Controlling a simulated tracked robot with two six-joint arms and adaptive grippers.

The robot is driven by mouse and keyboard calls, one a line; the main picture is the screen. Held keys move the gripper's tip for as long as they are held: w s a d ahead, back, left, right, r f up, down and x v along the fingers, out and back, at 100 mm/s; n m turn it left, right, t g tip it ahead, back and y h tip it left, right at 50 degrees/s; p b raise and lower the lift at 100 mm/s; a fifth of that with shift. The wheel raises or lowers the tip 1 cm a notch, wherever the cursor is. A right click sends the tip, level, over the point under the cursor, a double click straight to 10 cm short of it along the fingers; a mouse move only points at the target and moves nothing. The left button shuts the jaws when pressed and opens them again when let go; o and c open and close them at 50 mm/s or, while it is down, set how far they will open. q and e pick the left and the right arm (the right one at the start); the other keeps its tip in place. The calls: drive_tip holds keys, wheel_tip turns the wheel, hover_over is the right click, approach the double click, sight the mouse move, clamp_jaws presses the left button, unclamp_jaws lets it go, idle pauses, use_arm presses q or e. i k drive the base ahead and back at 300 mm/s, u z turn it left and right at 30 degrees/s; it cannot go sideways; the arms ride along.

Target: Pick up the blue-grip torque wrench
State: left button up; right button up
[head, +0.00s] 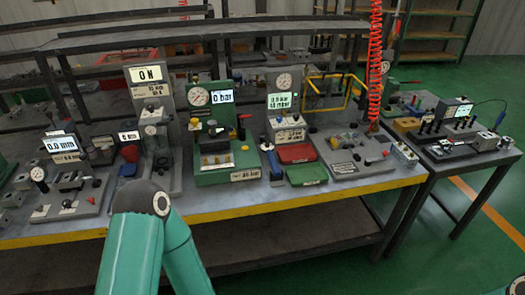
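I cannot pick out a blue-grip torque wrench for certain. A small blue-handled item (267,146) stands on the long bench (235,211), between the green test stand and the red tray, too small to identify. Another small blue part (128,170) lies at the left of the bench. A teal arm link of mine rises at the bottom, left of centre, and covers part of the bench's front edge. Neither gripper's fingers show.
A green test stand (243,158) with a gauge stands mid-bench. A red tray (297,154) and a green tray (307,175) lie right of it. A side table (440,157) with small tools stands at right. A red coiled hose (375,60) hangs above. Green floor (495,205) is clear at right.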

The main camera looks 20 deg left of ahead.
sight(268, 152)
drive_tip(key=i, duration=0.85)
